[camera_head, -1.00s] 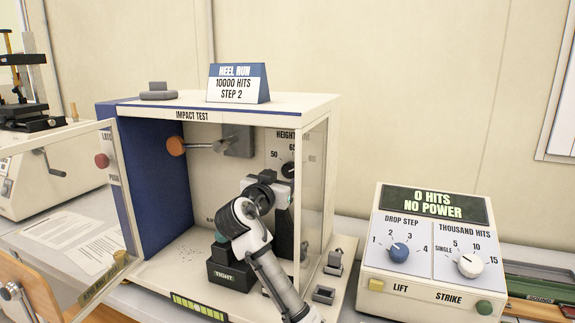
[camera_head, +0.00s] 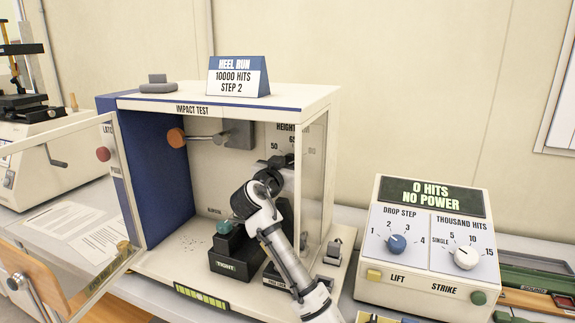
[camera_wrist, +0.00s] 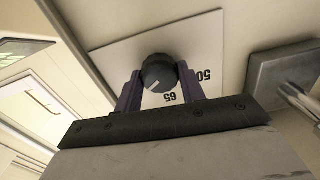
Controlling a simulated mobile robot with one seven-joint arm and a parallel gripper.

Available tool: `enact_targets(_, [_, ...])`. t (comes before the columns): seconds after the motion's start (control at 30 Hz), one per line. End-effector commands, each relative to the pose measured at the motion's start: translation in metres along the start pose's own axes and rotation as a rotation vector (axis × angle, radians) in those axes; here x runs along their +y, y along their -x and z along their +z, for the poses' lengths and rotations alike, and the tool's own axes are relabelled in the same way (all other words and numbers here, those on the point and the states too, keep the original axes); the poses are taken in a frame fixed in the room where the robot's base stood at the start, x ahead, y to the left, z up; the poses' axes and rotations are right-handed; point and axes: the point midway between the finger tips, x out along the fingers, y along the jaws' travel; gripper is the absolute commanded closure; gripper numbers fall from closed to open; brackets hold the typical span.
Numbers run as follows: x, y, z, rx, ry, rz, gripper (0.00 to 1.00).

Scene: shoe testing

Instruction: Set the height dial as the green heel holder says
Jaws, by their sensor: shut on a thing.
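The dark round height dial (camera_wrist: 158,72) shows in the wrist view on a white plate marked 50 and 65. Its white pointer line points down and left, a little to the side of the 65. My gripper (camera_wrist: 160,84) is shut on the dial, with one finger on either side. In the head view my gripper (camera_head: 276,162) reaches into the impact test box and hides the dial. A teal-green piece (camera_head: 228,226) sits on a black block marked TIGHT. No height marking on it is readable.
The impact test box (camera_head: 230,100) has its clear door (camera_head: 103,154) open at left. A hammer with an orange head (camera_head: 176,138) hangs inside, left of the dial. A control box (camera_head: 420,278) reading NO POWER stands right. A sign (camera_head: 237,78) on top reads 10000 HITS STEP 2.

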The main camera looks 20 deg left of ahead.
Motion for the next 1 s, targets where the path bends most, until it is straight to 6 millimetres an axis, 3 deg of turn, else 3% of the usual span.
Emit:
enact_targets(0.47, [-0.0001, 0.0001, 0.0022, -0.001, 0.106, 0.000, 0.83])
enact_targets(1.0, [-0.0011, 0.0001, 0.0023, -0.004, 0.583, -0.001, 0.83])
